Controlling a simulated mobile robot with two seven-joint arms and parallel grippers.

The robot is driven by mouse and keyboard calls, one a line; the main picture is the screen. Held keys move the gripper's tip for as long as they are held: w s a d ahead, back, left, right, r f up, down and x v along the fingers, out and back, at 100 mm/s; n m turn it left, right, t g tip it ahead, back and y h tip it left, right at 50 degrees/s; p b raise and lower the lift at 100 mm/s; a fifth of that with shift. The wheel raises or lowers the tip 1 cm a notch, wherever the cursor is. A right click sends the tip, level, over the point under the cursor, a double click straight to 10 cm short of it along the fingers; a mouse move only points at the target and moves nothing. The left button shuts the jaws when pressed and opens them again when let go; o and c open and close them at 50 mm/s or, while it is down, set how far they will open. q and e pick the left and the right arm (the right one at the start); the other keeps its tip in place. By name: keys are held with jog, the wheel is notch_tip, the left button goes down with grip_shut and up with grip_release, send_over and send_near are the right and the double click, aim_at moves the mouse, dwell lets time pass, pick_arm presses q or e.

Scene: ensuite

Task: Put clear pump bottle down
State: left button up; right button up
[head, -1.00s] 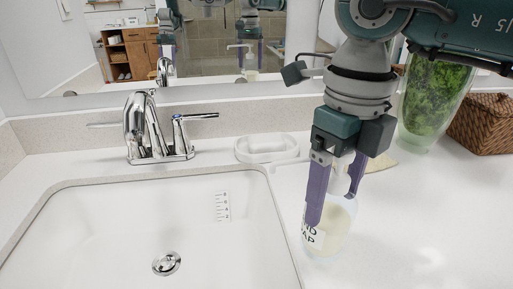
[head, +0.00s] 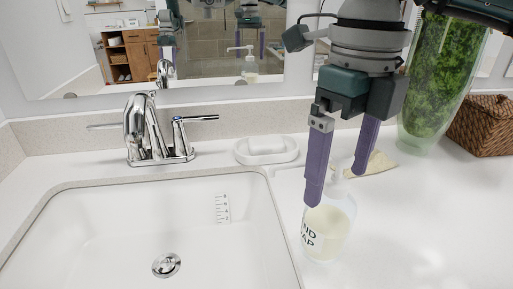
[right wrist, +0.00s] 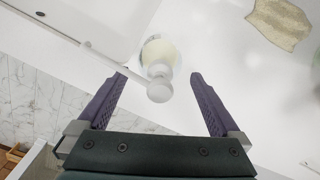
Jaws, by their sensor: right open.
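The clear pump bottle (head: 328,226), labelled hand soap with pale liquid inside, stands upright on the white counter just right of the sink. In the right wrist view its pump head (right wrist: 159,82) lies beyond and between the finger tips, apart from both. My right gripper (head: 338,188) is open, its purple fingers above and around the bottle's top in the head view. It also shows open and empty in the right wrist view (right wrist: 158,82). My left gripper is not directly in view.
The sink (head: 130,225) with a chrome faucet (head: 150,130) is to the left. A white soap dish (head: 267,150) is behind the bottle. The right front counter is clear.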

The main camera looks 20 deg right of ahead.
notch_tip(320, 180, up, 8)
jog(key=shift+f, duration=0.1)
dwell(1.2)
